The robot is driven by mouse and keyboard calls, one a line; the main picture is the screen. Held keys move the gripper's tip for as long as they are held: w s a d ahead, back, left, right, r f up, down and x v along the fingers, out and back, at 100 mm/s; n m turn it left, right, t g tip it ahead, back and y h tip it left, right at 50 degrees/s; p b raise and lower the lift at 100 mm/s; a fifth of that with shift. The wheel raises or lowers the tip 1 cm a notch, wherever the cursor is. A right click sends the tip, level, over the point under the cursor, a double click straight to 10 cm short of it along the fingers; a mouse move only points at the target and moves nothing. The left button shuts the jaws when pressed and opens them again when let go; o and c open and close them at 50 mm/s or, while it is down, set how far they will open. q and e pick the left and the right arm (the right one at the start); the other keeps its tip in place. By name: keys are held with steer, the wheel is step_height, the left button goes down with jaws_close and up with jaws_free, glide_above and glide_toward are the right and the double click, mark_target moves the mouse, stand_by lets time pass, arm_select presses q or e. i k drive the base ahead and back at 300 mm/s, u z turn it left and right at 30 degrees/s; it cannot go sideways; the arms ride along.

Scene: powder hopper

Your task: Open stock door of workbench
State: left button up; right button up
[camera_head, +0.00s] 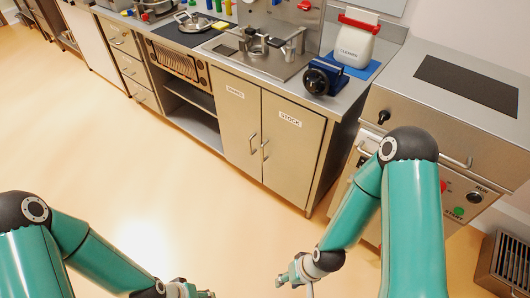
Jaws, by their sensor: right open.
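The workbench (240,72) stands across the upper middle of the head view. Its stock door (291,148) is the right one of two beige doors, marked with a white "STOCK" label (290,119). My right gripper (283,281) is low in the view, in front of and well apart from the door. It is open and nothing shows in it. My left gripper (204,294) shows only partly at the bottom edge, and its fingers are too cut off to read.
The left door (238,122) sits beside the stock door. A machine with red and green buttons (459,211) stands to the right of the bench. A slatted metal box (511,262) is at the lower right. The floor (150,190) before the bench is clear.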

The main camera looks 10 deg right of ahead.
mark_target(293, 132)
steer(key=z, duration=0.05)
steer(key=i, duration=0.9)
steer(key=u, duration=0.1)
